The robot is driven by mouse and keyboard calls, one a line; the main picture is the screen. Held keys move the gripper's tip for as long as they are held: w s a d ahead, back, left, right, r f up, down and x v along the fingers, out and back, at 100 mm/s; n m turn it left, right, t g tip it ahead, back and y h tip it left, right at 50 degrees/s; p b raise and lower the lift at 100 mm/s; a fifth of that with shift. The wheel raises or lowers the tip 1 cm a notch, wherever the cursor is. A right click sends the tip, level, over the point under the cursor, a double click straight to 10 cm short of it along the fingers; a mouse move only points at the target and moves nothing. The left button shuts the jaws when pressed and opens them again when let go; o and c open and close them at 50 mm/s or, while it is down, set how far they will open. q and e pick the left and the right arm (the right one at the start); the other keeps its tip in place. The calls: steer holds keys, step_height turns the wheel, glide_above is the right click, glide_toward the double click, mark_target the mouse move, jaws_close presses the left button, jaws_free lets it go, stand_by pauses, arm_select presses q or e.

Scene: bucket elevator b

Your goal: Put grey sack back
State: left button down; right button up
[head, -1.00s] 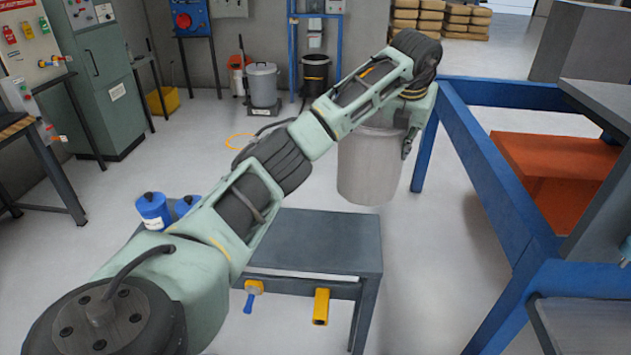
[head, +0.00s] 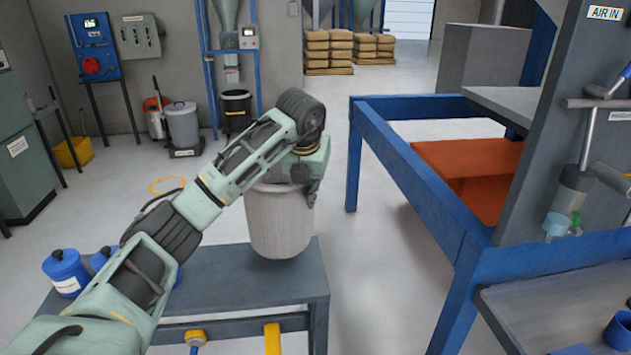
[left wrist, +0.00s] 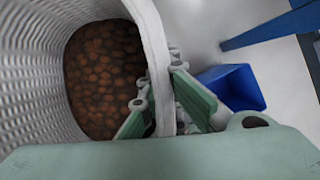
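The grey sack (head: 278,222) is an open-topped, light grey, woven container. It hangs upright from my left gripper (head: 310,178) and shows over the back right part of the dark grey bench in the head view. In the left wrist view, the sack's woven wall (left wrist: 30,90) and brown lumps inside it are seen from above. My left gripper (left wrist: 158,95) is closed on the sack's rim, with one finger inside and one outside. I cannot tell if the sack's bottom touches the bench. My right gripper is out of view.
The grey bench (head: 225,285) has blue bottles (head: 66,272) at its left. A blue frame (head: 425,180) with an orange panel (head: 468,175) stands to the right. Stacked sacks (head: 330,50) lie at the back. A blue bin (left wrist: 235,85) is on the floor below.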

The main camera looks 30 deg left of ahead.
mark_target(285, 212)
arm_select(q)
steer(key=s+f, duration=0.1)
steer(key=s, duration=0.1)
steer(key=s+a+f+p, duration=0.1)
steer(key=s, duration=0.1)
steer(key=s+a+f, duration=0.1)
steer(key=s, duration=0.1)
steer(key=shift+s+f, duration=0.2)
steer(key=shift+f, duration=0.1)
step_height(285, 212, down, 3)
steer(key=shift+d+f+p, duration=0.1)
steer(key=shift+f+p, duration=0.1)
steer(key=shift+p, duration=0.6)
steer(key=shift+f, duration=0.35)
steer(key=c, duration=2.4)
jaws_free()
steer(key=shift+f, duration=0.15)
steer(key=shift+c, duration=0.2)
steer(key=o, duration=0.5)
steer(key=shift+s+d, duration=0.1)
steer(key=shift+c, duration=0.2)
steer(key=b+v, duration=0.2)
steer(key=v, duration=0.9)
steer(key=shift+s+r, duration=0.25)
steer(key=shift+r, duration=0.25)
